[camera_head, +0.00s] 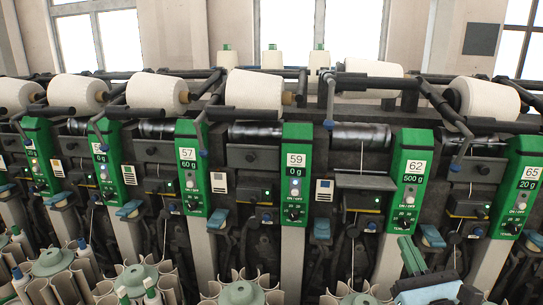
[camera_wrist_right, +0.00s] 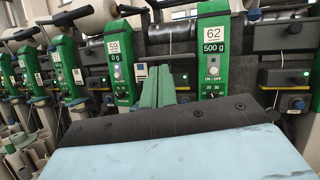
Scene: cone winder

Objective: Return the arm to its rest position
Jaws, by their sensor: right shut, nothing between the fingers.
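My right gripper (camera_head: 409,246) shows at the lower right of the head view, with green fingers on a light-blue and dark wrist. Its fingers are together with nothing between them. In the right wrist view the green fingers (camera_wrist_right: 158,90) point up at the machine, in front of the panels marked 59 and 62. In the head view the gripper is below the green panel marked 62 (camera_head: 408,185), apart from it as far as I can tell. My left gripper is not in either view.
A cone winder fills the view, with a row of green numbered panels (camera_head: 296,175) and white yarn cones (camera_head: 253,90) on arms above. Grey-green round holders with tubes (camera_head: 242,293) stand along the bottom. Dark bars and levers stick out between the panels.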

